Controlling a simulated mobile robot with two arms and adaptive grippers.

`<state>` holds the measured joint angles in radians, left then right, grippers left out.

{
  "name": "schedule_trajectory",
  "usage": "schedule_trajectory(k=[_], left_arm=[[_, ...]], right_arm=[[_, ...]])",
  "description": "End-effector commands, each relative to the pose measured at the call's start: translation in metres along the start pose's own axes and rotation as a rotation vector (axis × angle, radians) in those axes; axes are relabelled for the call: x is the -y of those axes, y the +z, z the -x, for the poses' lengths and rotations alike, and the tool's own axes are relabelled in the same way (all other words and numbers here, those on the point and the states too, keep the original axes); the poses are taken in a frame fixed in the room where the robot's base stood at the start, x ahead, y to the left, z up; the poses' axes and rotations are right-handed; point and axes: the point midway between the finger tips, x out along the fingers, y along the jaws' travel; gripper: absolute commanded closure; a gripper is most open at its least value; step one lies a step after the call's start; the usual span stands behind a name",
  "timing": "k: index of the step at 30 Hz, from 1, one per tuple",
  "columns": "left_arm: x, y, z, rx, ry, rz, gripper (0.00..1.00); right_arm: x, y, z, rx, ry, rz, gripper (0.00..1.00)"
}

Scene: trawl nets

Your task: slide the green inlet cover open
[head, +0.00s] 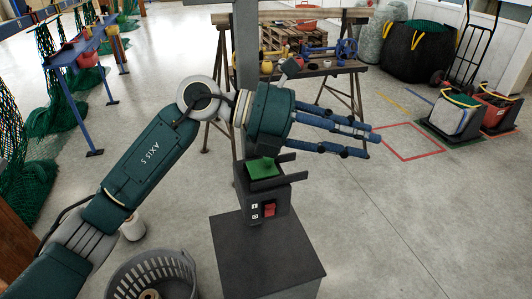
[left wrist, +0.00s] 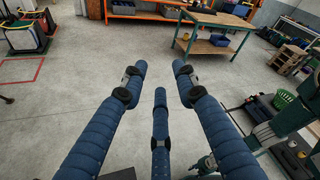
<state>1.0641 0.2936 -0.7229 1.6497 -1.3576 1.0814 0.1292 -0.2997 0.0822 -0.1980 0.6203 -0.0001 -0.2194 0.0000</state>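The green inlet cover (head: 263,167) lies on top of a small dark machine (head: 258,193) with a red switch on its front. Dark rails stick out to the right beside the cover. The machine stands on a dark block-shaped pedestal (head: 268,250). My left gripper (head: 368,138) is above the machine, its fingers pointing right, past the cover and apart from it. In the left wrist view its three blue fingers (left wrist: 160,74) are spread with nothing between them. The palm is close above the cover's far side in the picture.
A grey basket (head: 155,272) stands on the floor left of the pedestal. A workbench (head: 310,70) with tools stands behind, and a grey post (head: 246,50) rises behind the gripper. The floor on the right (head: 430,220) is clear.

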Motion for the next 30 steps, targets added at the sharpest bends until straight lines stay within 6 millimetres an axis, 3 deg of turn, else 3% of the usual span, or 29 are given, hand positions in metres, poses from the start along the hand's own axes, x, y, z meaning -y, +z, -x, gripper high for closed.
schedule_trajectory(k=[3,6,9,13,17,30], left_arm=[[-0.050,-0.012,0.040,-0.274,0.320,-0.132,0.71],[-0.082,-0.012,0.091,-0.437,0.558,-0.168,0.71],[-0.096,-0.006,0.138,-0.537,0.736,-0.166,0.71],[-0.102,-0.002,0.173,-0.600,0.857,-0.150,0.71],[-0.110,-0.006,0.177,-0.617,0.883,-0.143,0.71],[-0.167,-0.040,0.138,-0.615,0.877,-0.144,0.71]], right_arm=[[0.000,0.000,0.000,0.000,0.000,0.000,0.60],[0.000,0.000,0.000,0.000,0.000,0.000,0.60],[0.000,0.000,0.000,0.000,0.000,0.000,0.60],[0.000,0.000,0.000,0.000,0.000,0.001,0.60],[0.000,0.000,0.002,0.000,0.000,0.001,0.60],[0.004,-0.002,0.016,0.000,-0.005,0.001,0.60]])
